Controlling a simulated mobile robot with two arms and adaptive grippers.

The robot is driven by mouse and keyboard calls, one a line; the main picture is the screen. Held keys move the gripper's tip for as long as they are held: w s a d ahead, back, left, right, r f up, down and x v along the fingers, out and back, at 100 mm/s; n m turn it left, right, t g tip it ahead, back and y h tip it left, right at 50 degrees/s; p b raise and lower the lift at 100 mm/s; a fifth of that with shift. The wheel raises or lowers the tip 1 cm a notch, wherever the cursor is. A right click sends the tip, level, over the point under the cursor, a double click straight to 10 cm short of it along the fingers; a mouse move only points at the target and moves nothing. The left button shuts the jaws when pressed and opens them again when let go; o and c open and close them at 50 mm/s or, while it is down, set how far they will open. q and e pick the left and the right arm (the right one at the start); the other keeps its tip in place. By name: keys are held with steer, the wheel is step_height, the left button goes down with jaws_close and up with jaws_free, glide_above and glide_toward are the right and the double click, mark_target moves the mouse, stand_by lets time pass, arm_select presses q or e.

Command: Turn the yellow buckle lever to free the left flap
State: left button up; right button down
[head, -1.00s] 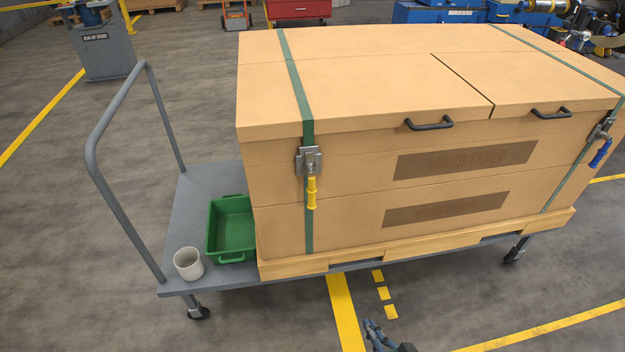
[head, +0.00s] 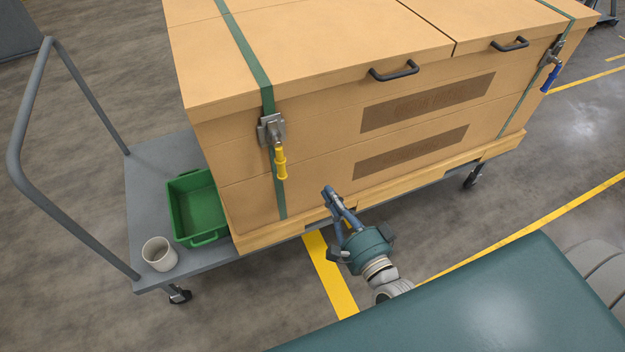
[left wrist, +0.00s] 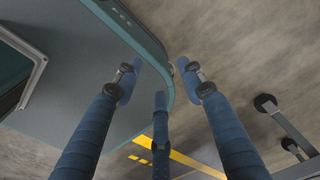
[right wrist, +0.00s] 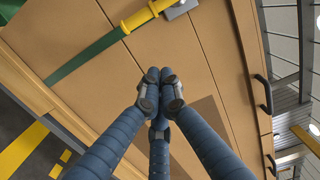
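The yellow buckle lever (head: 280,163) hangs straight down from its metal buckle (head: 271,129) on the left green strap (head: 245,50). The strap runs over the left flap (head: 330,40), which lies closed on the crate (head: 225,150). My right gripper (head: 328,192) is in front of the crate, below and to the right of the lever, apart from it. In the right wrist view the fingertips (right wrist: 160,84) are together with nothing between them; the lever (right wrist: 146,15) shows beyond them near the top. My left gripper (left wrist: 158,70) is open and empty over the floor, outside the head view.
A second strap with a blue lever (head: 551,78) is at the right. Black handles (head: 394,71) stick out from the lid's front. A green bin (head: 197,208) and a white cup (head: 159,254) stand on the grey cart (head: 150,180). Floor in front is clear.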

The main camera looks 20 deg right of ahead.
mark_target(278, 155)
arm_select(q)
steer(key=r+p, duration=0.2)
steer(key=w+r+p, duration=0.1)
steer(key=shift+a, duration=0.3)
arm_select(e)
steer(key=w+a, duration=0.4)
steer(key=w, duration=0.6)
steer(key=shift+a, duration=0.35)
